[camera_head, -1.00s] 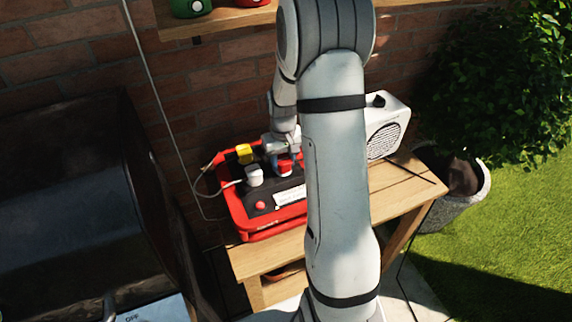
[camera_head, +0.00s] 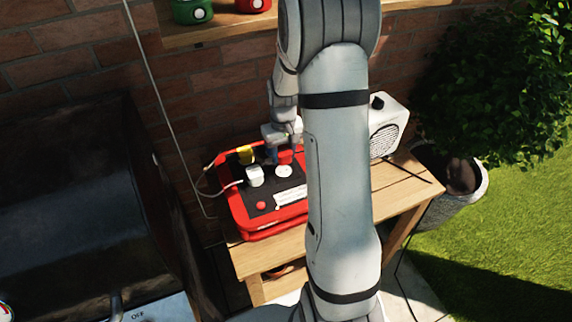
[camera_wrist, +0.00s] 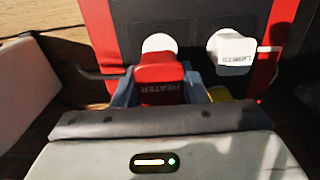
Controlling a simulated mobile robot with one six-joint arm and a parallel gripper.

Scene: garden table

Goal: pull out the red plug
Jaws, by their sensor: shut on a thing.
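The red plug (camera_head: 285,157), marked HEATER, is between the fingers of my gripper (camera_head: 279,156). The wrist view also shows the red plug (camera_wrist: 161,80) with the gripper (camera_wrist: 160,90) shut on it, one finger on each side. A bare round white socket (camera_head: 283,171) shows below the plug, which looks clear of it. The socket (camera_wrist: 158,43) is partly hidden behind the plug in the wrist view. The socket is on the dark top of a red power box (camera_head: 240,218). My arm hides part of the box's right side.
A white plug (camera_head: 254,175), marked LIGHTS in the wrist view (camera_wrist: 232,50), and a yellow plug (camera_head: 244,154) sit on the box close to my gripper. A white speaker-like box (camera_head: 389,128) stands right on the wooden table (camera_head: 258,255). A dark grill (camera_head: 75,195) is at left.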

